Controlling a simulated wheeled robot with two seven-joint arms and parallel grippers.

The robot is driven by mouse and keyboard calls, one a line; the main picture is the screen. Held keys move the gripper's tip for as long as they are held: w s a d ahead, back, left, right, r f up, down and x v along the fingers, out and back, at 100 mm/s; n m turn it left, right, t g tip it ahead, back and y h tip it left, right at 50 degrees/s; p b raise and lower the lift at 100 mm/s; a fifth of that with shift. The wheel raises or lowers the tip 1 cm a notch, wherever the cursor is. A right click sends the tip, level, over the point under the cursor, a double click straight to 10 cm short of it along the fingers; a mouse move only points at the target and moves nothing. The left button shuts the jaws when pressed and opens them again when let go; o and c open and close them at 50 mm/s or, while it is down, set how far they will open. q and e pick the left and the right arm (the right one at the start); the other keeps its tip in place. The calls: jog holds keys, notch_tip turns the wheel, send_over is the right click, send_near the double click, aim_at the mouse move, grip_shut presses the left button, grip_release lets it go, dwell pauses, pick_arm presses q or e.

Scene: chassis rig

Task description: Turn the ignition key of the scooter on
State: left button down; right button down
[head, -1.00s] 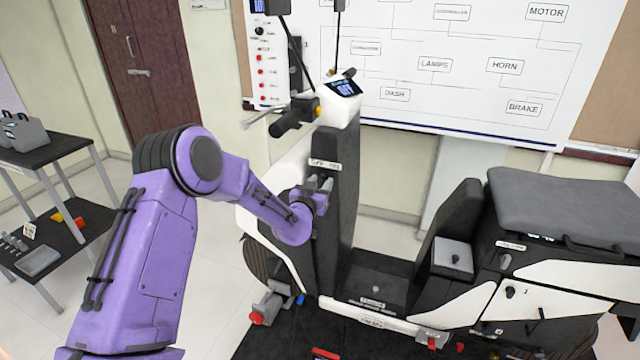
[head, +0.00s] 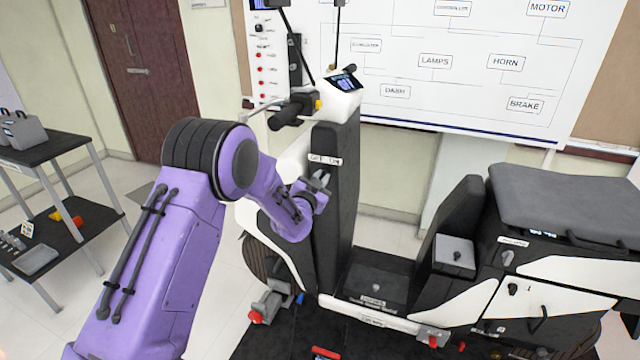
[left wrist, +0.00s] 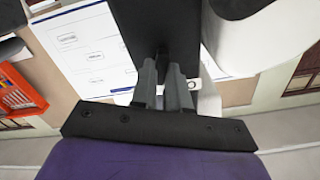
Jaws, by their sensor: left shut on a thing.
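The scooter (head: 335,215) stands in the middle of the head view, with a dark upright front column below its handlebar and display. A small white OFF/ON label (head: 325,160) is on the column. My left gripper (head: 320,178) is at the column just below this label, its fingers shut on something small. The ignition key itself is hidden by the fingers, so I cannot see its angle. In the left wrist view the two grey fingers (left wrist: 165,68) are close together against the dark column (left wrist: 155,25). My right gripper is in neither view.
The handlebar grip (head: 292,112) juts out above my left wrist. The scooter's seat (head: 560,205) is at the right. A two-shelf side table (head: 60,150) stands at the left. A whiteboard (head: 470,60) with labelled boxes is behind. Open floor lies between table and scooter.

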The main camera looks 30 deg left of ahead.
pick_arm(q)
jog(key=shift+d+f+m+b, duration=0.1)
jog(key=shift+m+b, duration=1.1)
jog(key=shift+m, duration=0.7)
jog(key=shift+d+f+m+b, duration=0.1)
jog(key=shift+m+b, duration=1.05)
jog(key=shift+m, duration=0.75)
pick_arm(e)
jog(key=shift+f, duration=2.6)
pick_arm(q)
jog(key=shift+r, duration=0.1)
jog(key=c, duration=1.1)
grip_release()
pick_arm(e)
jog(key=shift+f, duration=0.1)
pick_arm(q)
jog(key=shift+d, duration=0.1)
